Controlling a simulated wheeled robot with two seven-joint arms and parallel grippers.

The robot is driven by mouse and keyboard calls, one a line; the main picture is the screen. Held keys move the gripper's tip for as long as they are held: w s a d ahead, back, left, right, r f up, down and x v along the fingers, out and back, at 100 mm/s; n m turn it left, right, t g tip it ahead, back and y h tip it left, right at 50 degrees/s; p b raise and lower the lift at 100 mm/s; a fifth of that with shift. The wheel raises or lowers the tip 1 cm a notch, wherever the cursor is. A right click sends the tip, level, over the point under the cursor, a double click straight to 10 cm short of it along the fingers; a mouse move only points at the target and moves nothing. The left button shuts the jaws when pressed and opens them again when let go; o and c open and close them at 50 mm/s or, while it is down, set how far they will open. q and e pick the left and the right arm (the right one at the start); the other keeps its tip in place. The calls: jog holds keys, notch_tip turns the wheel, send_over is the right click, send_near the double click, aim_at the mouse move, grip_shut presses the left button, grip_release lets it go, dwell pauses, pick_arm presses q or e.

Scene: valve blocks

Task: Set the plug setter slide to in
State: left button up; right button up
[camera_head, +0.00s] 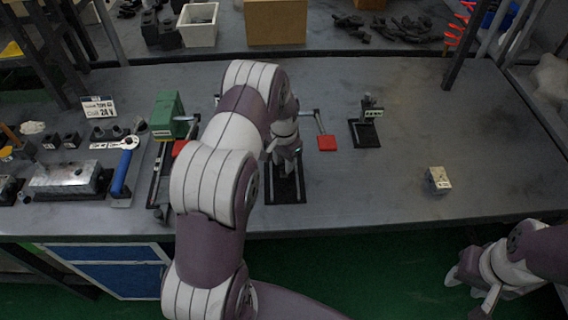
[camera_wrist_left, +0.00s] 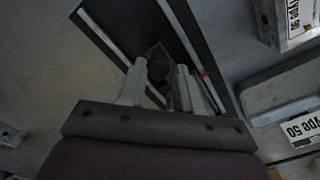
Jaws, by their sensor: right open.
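A black rail base (camera_head: 287,190), which I take to be the plug setter, lies on the bench under my left gripper (camera_head: 284,150). It also shows in the left wrist view as a dark slanted strip with pale rails (camera_wrist_left: 135,22). A small dark block with a round hollow (camera_wrist_left: 158,62), which looks like the slide, sits on it between my left fingertips (camera_wrist_left: 160,75). The fingers are apart, on either side of the block. Whether they touch it is unclear. My arm hides part of the base in the head view. My right gripper (camera_head: 468,283) is open and empty, off the front bench edge.
A green device (camera_head: 168,115) stands left of my arm. A red pad on a lever (camera_head: 327,143) and a small black-based stand (camera_head: 366,132) are to the right. A metal cube (camera_head: 438,180) lies farther right. The bench's right side is mostly clear.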

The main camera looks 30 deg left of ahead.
pick_arm(q)
jog(key=shift+o, duration=1.1)
jog(key=shift+w+a+r, duration=0.1)
jog(key=shift+w+r, duration=0.05)
notch_tip(320, 180, up, 12)
jog(key=b, duration=0.1)
jog(key=shift+r+b, duration=0.25)
jog(key=shift+b, duration=0.05)
